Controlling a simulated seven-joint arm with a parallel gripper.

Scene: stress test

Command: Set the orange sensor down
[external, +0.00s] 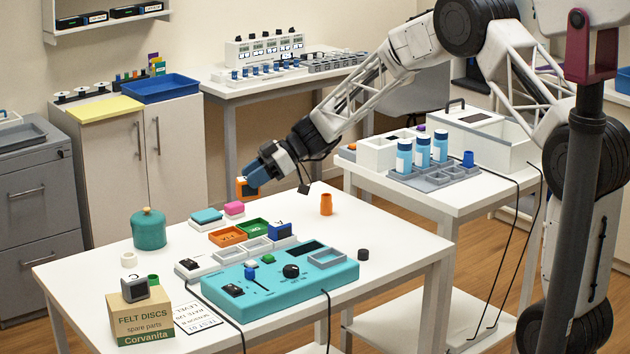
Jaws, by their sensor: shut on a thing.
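My gripper (250,180) is shut on the orange sensor (242,190), a small orange block with a dark face. It holds the sensor in the air above the far side of the white table (392,238).
A teal device (283,284) with knobs fills the table's front. Behind it are small trays, orange (227,236) and green (252,228). An orange cylinder (326,204) stands to the right. A teal pot (149,229) and a cardboard box (141,312) stand left.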

